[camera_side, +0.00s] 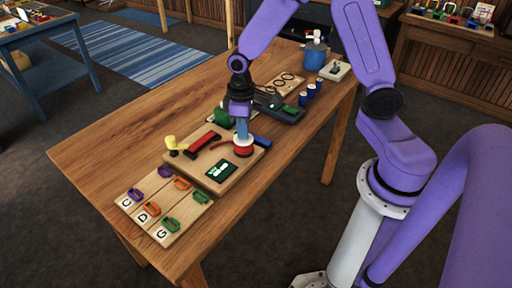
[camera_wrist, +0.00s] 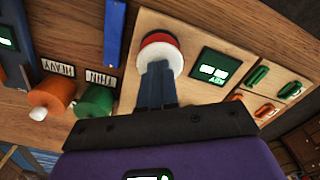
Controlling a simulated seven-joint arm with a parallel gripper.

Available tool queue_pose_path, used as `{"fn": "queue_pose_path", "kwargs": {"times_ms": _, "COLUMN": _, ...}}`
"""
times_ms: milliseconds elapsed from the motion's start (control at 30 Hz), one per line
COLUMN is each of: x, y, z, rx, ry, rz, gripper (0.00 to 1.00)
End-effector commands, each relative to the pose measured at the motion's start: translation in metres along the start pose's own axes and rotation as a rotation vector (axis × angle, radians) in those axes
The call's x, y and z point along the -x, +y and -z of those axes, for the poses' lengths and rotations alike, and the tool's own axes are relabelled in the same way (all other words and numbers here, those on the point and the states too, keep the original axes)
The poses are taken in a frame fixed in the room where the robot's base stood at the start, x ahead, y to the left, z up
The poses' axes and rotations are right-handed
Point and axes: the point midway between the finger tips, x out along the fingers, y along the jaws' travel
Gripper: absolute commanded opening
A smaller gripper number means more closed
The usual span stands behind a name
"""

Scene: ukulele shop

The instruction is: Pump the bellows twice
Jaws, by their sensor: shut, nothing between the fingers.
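A round red and white cap (camera_side: 243,150) sits on the right part of a light wooden board (camera_side: 222,150). I cannot tell whether it is the top of the bellows. My gripper (camera_side: 242,136) points down at it, shut and empty. In the wrist view, the fingertips (camera_wrist: 158,68) overlap the cap (camera_wrist: 160,50); they look to be on or just above it. A dark panel with green and white marks (camera_side: 221,170) lies beside the cap; it also shows in the wrist view (camera_wrist: 214,71). A red and black piece (camera_side: 205,142) lies further left on the board.
A yellow item (camera_side: 172,143) stands at the board's left edge. Lettered boards (camera_side: 150,212) with coloured clips lie at the front left. Orange (camera_wrist: 52,97) and green (camera_wrist: 95,101) spools sit close by. Blue cylinders (camera_side: 303,98) stand behind right. The table's far-left stretch is bare.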

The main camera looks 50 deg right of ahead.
Motion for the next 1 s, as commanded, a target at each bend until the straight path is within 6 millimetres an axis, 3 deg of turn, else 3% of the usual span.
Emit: {"fn": "queue_pose_path", "kwargs": {"times_ms": 1000, "x": -0.021, "y": 0.0, "z": -0.001, "rx": 0.0, "ry": -0.002, "rz": 0.0, "gripper": 0.0}}
